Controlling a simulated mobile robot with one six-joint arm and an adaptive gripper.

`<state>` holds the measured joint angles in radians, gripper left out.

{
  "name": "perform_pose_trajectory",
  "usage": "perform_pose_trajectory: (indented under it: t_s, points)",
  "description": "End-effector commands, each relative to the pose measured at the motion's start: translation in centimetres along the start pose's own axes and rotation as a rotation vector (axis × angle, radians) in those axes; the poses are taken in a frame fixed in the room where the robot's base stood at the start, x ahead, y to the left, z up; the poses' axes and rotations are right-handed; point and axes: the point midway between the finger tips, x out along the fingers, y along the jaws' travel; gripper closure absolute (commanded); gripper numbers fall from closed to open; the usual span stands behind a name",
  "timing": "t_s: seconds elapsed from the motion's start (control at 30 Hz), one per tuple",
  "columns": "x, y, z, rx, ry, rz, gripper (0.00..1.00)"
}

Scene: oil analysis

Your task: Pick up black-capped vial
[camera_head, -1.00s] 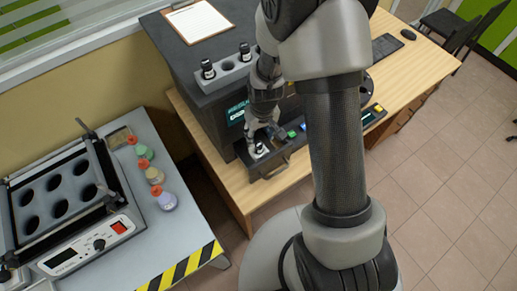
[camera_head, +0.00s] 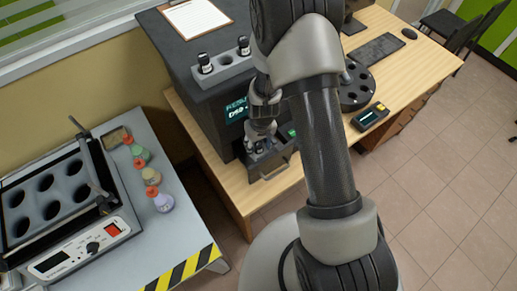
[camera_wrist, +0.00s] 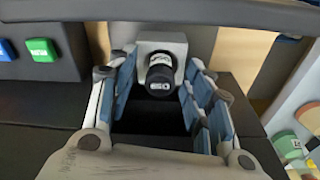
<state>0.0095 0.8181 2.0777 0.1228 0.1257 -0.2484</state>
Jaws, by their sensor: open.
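A black-capped vial (camera_wrist: 160,76) with a white label shows in the wrist view, in a light grey holder (camera_wrist: 176,42) at the front of the dark analysis machine. My gripper (camera_wrist: 160,88) is open, with one blue-padded finger on each side of the vial and visible gaps between. In the head view, my gripper (camera_head: 259,143) points down at the small open drawer (camera_head: 272,160) of the machine. The vial there is mostly hidden by the fingers. Two more black-capped vials, a left one (camera_head: 205,63) and a right one (camera_head: 243,46), stand in the grey rack on top of the machine.
The machine (camera_head: 212,88) stands on a wooden desk (camera_head: 235,190) with a round dark carousel (camera_head: 357,92) and a keyboard (camera_head: 376,49). A grey bench (camera_head: 190,222) at left carries a heater block and several red-capped flasks. A green button (camera_wrist: 42,50) sits left of my fingers.

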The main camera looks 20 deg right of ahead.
Motion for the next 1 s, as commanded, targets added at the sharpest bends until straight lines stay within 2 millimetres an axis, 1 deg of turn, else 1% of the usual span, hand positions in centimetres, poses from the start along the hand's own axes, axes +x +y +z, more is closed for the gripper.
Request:
perform_pose_trajectory:
  t_s: [0.03,0.07,0.7,1.0]
  points:
    - [-0.04,-0.01,0.02,0.000,0.000,0.000,0.54]
    - [-0.04,-0.01,0.02,0.000,-0.001,0.000,0.56]
    - [-0.05,-0.01,0.04,0.000,-0.001,0.000,0.98]
    - [-0.31,0.00,-0.01,0.000,-0.001,0.000,0.98]
